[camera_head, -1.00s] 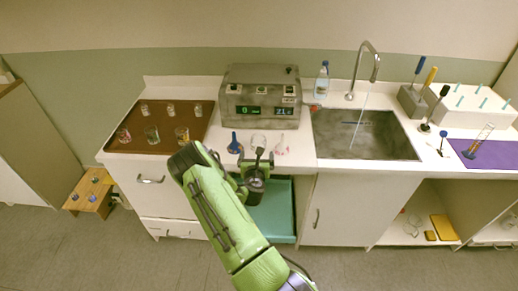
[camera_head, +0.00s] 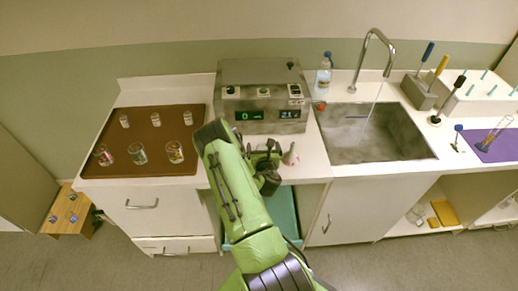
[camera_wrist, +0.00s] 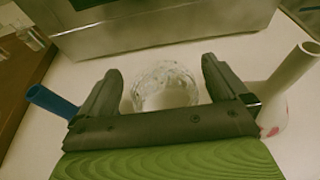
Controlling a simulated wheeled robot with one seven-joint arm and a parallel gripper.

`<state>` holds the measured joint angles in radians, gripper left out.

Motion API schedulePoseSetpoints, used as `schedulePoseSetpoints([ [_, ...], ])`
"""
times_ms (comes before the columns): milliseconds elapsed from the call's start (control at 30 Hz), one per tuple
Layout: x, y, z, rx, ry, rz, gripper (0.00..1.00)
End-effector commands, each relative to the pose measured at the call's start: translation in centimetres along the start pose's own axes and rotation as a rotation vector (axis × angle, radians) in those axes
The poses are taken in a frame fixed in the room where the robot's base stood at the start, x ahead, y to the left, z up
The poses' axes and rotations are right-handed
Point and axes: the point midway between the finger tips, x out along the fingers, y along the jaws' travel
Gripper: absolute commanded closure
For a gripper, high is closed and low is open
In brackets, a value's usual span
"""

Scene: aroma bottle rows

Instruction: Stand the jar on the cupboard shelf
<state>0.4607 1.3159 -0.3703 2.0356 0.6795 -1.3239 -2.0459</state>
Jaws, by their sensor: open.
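A clear glass jar (camera_wrist: 165,88) stands on the white counter in the wrist view, between my open fingers. Whether the fingers touch it cannot be told. My gripper (camera_wrist: 161,68) is open; in the head view my gripper (camera_head: 265,152) is low over the counter in front of the grey instrument, and my green arm and gripper hide the jar there. An open cupboard shelf (camera_head: 405,228) is under the counter at the lower right, with a yellow block (camera_head: 446,212) and glassware (camera_head: 415,214) on it.
A blue-necked flask (camera_wrist: 52,101) stands left of the gripper and a pale, pink-spotted flask (camera_wrist: 285,90) stands close on its right. The grey instrument (camera_head: 262,98) is behind. A brown tray (camera_head: 150,165) with several jars is left; the sink (camera_head: 375,135) is right.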

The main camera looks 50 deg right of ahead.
Motion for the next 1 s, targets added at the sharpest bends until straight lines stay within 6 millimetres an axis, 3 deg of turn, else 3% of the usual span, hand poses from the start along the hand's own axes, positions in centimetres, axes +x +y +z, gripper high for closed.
schedulePoseSetpoints([
  [133, 0.0, 0.0, 0.0, 0.0, 0.0, 0.0, 0.02],
  [400, 0.0, 0.0, 0.0, 0.002, 0.001, 0.0, 0.43],
  [567, 0.0, 0.0, 0.0, 0.001, 0.001, -0.001, 0.62],
  [767, -0.2, 0.1, 0.7, 0.0, 0.001, 0.0, 0.62],
  [1000, -2.0, 0.1, 6.5, -0.005, 0.0, 0.002, 0.62],
])
